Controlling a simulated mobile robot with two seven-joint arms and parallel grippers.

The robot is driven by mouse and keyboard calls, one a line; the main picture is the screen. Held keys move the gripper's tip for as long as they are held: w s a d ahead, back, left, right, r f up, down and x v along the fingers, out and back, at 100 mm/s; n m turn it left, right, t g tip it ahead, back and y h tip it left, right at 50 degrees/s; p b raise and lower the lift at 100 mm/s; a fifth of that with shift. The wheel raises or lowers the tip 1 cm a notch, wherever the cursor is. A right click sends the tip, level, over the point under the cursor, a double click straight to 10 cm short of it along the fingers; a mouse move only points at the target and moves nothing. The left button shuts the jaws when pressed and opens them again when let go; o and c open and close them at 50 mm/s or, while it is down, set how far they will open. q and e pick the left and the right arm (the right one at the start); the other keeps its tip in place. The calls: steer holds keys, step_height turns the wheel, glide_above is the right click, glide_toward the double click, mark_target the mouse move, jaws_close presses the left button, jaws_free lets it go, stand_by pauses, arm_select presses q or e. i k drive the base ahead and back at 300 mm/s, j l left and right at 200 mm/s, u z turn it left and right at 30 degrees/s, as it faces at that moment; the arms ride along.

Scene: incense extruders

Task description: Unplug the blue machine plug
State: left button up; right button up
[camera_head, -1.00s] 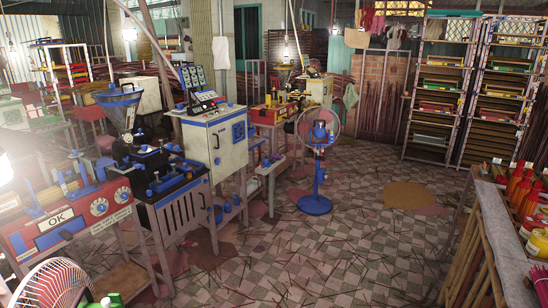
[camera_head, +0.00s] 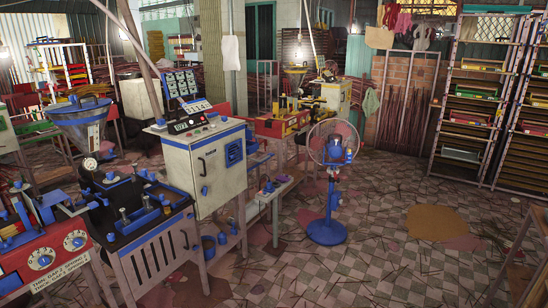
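A machine with a blue-rimmed funnel hopper (camera_head: 80,122) and a black-and-blue top (camera_head: 140,210) stands at the left. Beside it is a white cabinet (camera_head: 205,168) with blue fittings and small displays on top. A red machine (camera_head: 40,255) with blue parts and two white dials is at the lower left. I cannot make out a plug or its cord on any of them. Neither of my grippers is in view.
A blue pedestal fan (camera_head: 327,200) stands on the checkered floor, right of the cabinet. Shelf racks (camera_head: 468,115) are at the back right. A low stand (camera_head: 275,190) sits between cabinet and fan. The floor right of the fan is fairly open, with scattered sticks.

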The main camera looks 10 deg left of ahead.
mark_target(161, 122)
steer(key=i+u, duration=0.4)
steer(key=i+l+u, duration=0.1)
steer(key=i+u, duration=0.3)
steer(key=i+l+u, duration=0.2)
steer(key=u, duration=0.2)
steer(key=i+u, duration=0.15)
steer(key=u, duration=0.35)
steer(key=i+l+u, duration=0.15)
steer(key=u, duration=0.35)
steer(key=i+l+u, duration=0.35)
steer(key=l, duration=0.2)
steer(key=i+l+u, duration=0.15)
steer(key=l, duration=0.15)
steer(key=i+l, duration=0.15)
steer(key=l, duration=0.2)
steer(key=i+l, duration=0.15)
steer(key=l, duration=0.25)
steer(key=i+l+u, duration=0.1)
steer(key=l, duration=0.25)
steer(key=i, duration=0.1)
